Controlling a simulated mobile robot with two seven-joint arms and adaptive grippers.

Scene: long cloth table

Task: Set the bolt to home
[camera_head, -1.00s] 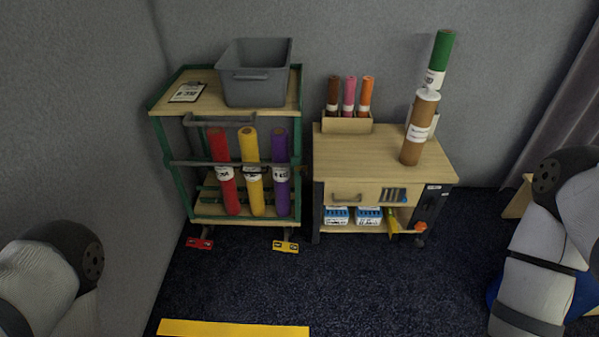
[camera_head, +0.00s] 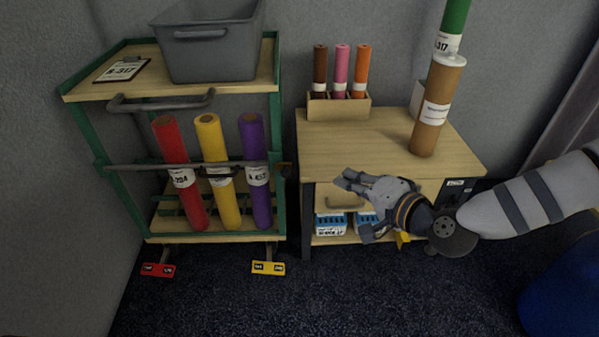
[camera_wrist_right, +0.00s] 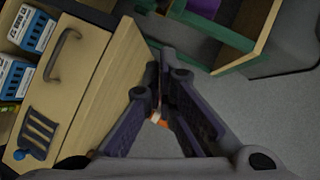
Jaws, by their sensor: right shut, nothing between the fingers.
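Several cloth bolts are in the head view. A red bolt (camera_head: 178,168), a yellow bolt (camera_head: 217,165) and a purple bolt (camera_head: 256,165) stand, leaning slightly, in the lower part of the green-framed cart (camera_head: 88,150). A large brown bolt (camera_head: 432,115) with a white label stands on the wooden desk (camera_head: 390,140), and a green bolt (camera_head: 453,28) is behind it. I cannot tell which bolt is meant. My right gripper (camera_head: 343,180) is shut and empty in front of the desk's drawer. It also shows shut in the right wrist view (camera_wrist_right: 160,88). My left gripper is out of view.
A grey bin (camera_head: 210,50) and a clipboard (camera_head: 122,70) sit on the cart top. A small holder (camera_head: 338,107) with brown, pink and orange rolls stands at the desk's back. Red (camera_head: 158,270) and yellow (camera_head: 268,267) tags lie below the cart. The desk's middle is clear.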

